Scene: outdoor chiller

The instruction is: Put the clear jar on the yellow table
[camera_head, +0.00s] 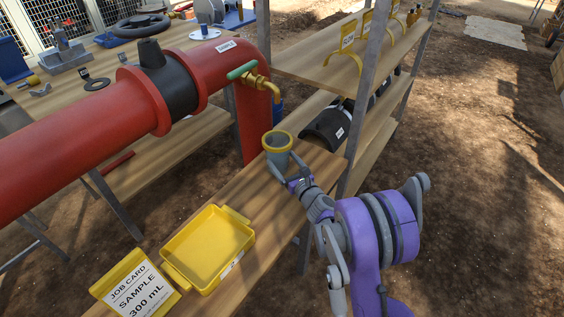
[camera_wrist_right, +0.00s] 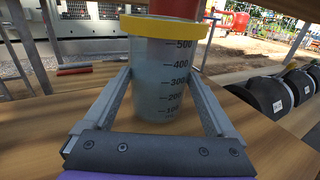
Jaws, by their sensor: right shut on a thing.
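The clear jar (camera_head: 277,158) has a yellow rim and stands upright at the far end of the narrow wooden bench (camera_head: 262,205), near the brass tap. In the right wrist view the jar (camera_wrist_right: 160,85) shows a printed scale up to 500. My right gripper (camera_head: 284,172) is shut on the jar, with one finger on each side; the fingers also show in the right wrist view (camera_wrist_right: 160,100). I cannot tell whether its base touches the wood. No yellow table shows; a shallow yellow tray (camera_head: 250,236) lies on the bench. My left gripper is out of view.
A brass tap with a green handle (camera_head: 256,80) juts from the thick red pipe (camera_head: 80,140), beyond the jar. A yellow job card (camera_head: 137,286) reads "SAMPLE 300 mL". Shelving with a metal post (camera_head: 362,95) stands close right. Bare bench lies between jar and tray.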

